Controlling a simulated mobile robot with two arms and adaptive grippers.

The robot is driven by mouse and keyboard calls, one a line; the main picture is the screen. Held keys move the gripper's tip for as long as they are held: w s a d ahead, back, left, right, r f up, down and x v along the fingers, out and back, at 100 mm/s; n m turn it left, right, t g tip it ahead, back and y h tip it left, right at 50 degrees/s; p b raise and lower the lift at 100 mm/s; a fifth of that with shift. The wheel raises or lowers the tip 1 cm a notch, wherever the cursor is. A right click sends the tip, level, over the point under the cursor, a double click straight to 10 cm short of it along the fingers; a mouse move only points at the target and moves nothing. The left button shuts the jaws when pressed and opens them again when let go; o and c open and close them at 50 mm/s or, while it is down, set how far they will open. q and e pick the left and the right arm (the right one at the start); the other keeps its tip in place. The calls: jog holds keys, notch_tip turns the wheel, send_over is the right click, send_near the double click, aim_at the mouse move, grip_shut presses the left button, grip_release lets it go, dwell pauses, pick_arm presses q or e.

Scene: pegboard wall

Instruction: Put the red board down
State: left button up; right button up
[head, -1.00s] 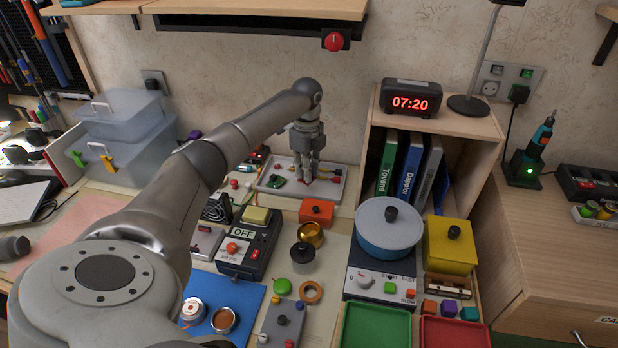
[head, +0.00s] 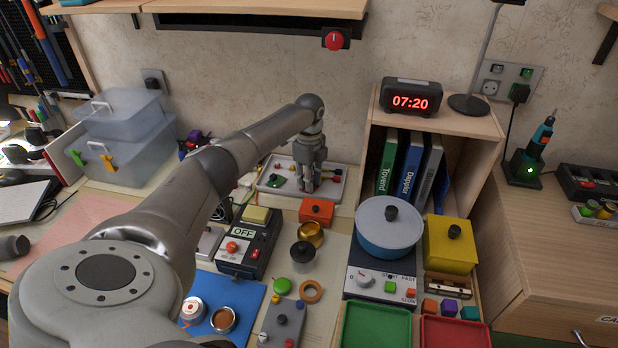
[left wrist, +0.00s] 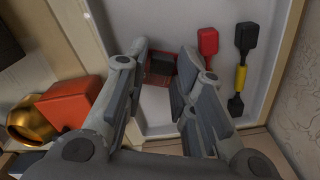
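The red board (left wrist: 152,77), with a dark block on it, sits between the two fingers of my left gripper (left wrist: 162,62) in the left wrist view. My right gripper is not in view.
A green board (head: 274,181) lies in the tray's left part. A red connector (left wrist: 208,40) and a black-and-yellow part (left wrist: 241,75) lie in its right part. An orange box (head: 316,211) and a brass pot (head: 311,234) stand just in front. The shelf cabinet (head: 366,168) is to the right.

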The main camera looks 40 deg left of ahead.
pick_arm(q)
notch_tip(320, 180, up, 12)
jog(key=shift+r, duration=0.2)
dwell(0.5)
jog(key=shift+f, duration=0.1)
dwell(0.4)
